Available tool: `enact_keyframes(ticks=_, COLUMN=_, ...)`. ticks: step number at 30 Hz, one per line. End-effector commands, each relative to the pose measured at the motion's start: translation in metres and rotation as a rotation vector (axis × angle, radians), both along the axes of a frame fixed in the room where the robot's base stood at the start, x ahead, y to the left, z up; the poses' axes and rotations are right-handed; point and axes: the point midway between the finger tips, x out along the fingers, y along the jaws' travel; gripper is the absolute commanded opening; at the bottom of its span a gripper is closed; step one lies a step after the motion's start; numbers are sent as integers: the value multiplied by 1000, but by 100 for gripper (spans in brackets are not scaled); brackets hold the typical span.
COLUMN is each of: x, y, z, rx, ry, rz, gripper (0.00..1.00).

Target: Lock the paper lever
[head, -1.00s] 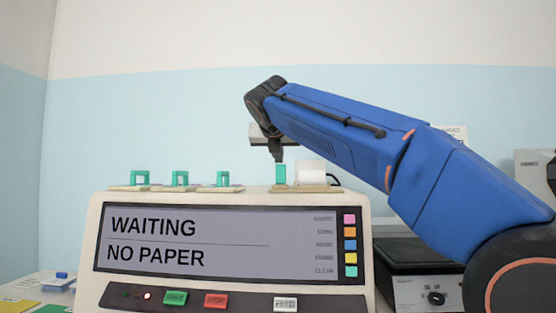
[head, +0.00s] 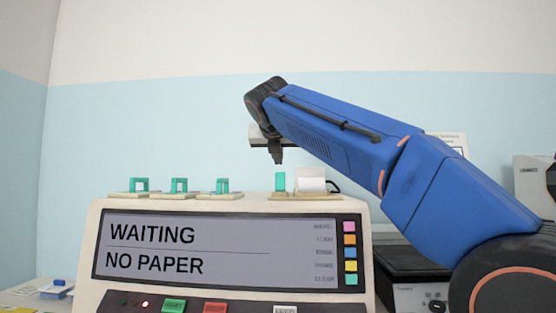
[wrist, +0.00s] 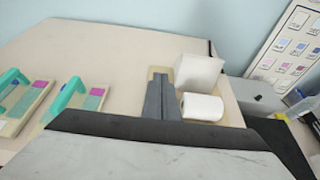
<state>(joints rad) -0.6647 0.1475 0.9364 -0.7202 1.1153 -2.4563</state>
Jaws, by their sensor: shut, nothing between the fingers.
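The paper lever (head: 280,181) is a small upright teal tab on a tan base on top of the white machine (head: 83,270), just left of a white paper roll (head: 311,180). My gripper (head: 278,160) is shut and empty, pointing down above the lever, with a small gap between them in the head view. In the wrist view my gripper's closed grey fingers (wrist: 158,97) reach over the tan base (wrist: 232,108), beside the paper roll (wrist: 203,107). The lever cannot be seen there; the fingers seem to cover it. The machine's screen (head: 220,250) reads "WAITING" and "NO PAPER".
Several teal clips (head: 139,184) on tan plates stand along the machine top to the left. A white block (wrist: 200,72) stands behind the roll. A dark-topped device (head: 405,270) is at the right. The machine top between the clips and the lever is clear.

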Motion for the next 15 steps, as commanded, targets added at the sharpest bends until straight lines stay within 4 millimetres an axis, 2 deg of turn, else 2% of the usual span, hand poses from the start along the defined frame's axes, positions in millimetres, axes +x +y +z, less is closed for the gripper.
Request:
enact_keyframes(ticks=7, x=-7, y=-3, z=4, rx=1, ry=-1, rz=0, gripper=0)
enact_keyframes(ticks=15, x=-32, y=-16, z=15, rx=1, ry=0, rz=-8, gripper=0)
